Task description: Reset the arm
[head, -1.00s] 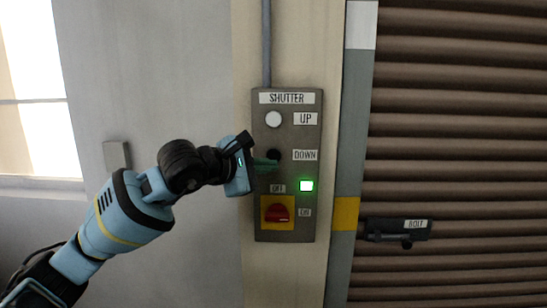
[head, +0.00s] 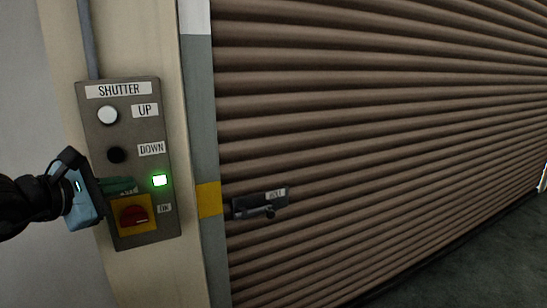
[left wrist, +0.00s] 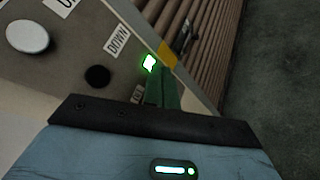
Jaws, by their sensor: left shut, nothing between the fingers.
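My left arm comes in from the left in the head view. Its gripper (head: 122,187) is shut and empty, with green fingers in front of the shutter control panel (head: 158,222), between the black DOWN button (head: 116,155) and the red rotary switch (head: 134,214). I cannot tell whether the fingers touch the panel. In the left wrist view the green fingers (left wrist: 163,92) stand out beyond the gripper body, near the lit green lamp (left wrist: 149,63). The lamp also glows in the head view (head: 159,180). My right gripper is not in view.
A white UP button (head: 107,115) sits at the top of the panel. A brown roller shutter (head: 370,130) fills the right, closed where it shows, with a dark bolt (head: 260,205) near its left edge. Grey floor (head: 480,270) is clear at lower right.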

